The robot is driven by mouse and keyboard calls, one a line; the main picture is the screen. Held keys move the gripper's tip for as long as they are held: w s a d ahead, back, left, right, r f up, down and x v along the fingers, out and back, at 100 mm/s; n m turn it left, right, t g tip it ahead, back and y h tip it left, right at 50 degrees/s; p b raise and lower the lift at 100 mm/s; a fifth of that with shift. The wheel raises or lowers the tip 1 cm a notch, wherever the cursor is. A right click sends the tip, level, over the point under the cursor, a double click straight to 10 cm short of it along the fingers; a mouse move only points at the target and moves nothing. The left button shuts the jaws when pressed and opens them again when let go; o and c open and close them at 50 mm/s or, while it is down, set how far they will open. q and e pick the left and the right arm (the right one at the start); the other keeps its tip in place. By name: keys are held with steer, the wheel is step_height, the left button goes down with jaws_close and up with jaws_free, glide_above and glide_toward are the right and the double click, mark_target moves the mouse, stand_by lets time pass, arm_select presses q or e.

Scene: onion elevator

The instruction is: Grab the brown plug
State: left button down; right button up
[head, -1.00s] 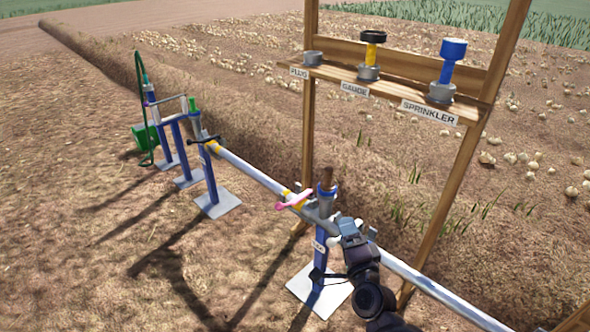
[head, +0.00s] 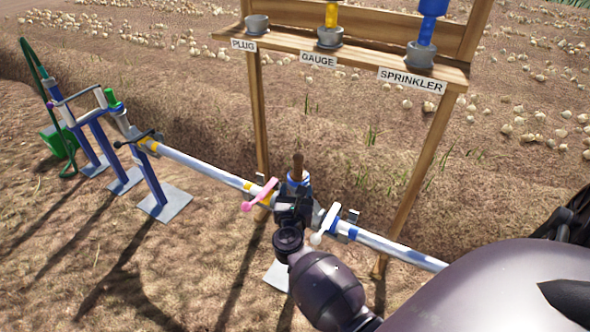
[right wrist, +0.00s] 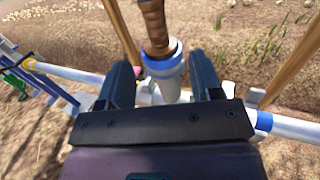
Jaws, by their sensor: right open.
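The brown plug (head: 298,165) stands upright in the blue-ringed top of a grey pipe fitting (head: 299,181). In the right wrist view the brown plug (right wrist: 154,25) rises from the fitting (right wrist: 166,68), beyond my fingertips. My right gripper (head: 293,203) is just in front of and below the plug in the head view. In the right wrist view my right gripper (right wrist: 162,78) is open, with one finger on each side of the fitting and nothing held. My left gripper is not in view.
A pink handle (head: 260,196) and a white handle (head: 325,224) stick out on either side of the fitting. A wooden rack with a shelf (head: 360,63) labelled PLUG, GAUGE and SPRINKLER stands behind. A pipe (head: 205,169) runs left to blue stands.

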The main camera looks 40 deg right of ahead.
mark_target(298, 172)
steer(key=x, duration=0.3)
steer(key=shift+w+d, duration=0.65)
steer(key=shift+w, duration=0.1)
steer(key=shift+w+d+f, duration=0.1)
steer(key=shift+w+d, duration=0.05)
steer(key=x, duration=0.1)
steer(key=b+x, duration=0.1)
steer(key=x, duration=0.2)
steer(key=shift+w+f, duration=0.2)
steer(key=shift+f, duration=0.15)
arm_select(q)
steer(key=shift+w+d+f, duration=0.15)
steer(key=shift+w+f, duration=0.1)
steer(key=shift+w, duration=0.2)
arm_select(e)
steer(key=shift+w+d+r, duration=0.1)
steer(key=shift+w+d, duration=0.05)
steer(key=shift+w, duration=0.05)
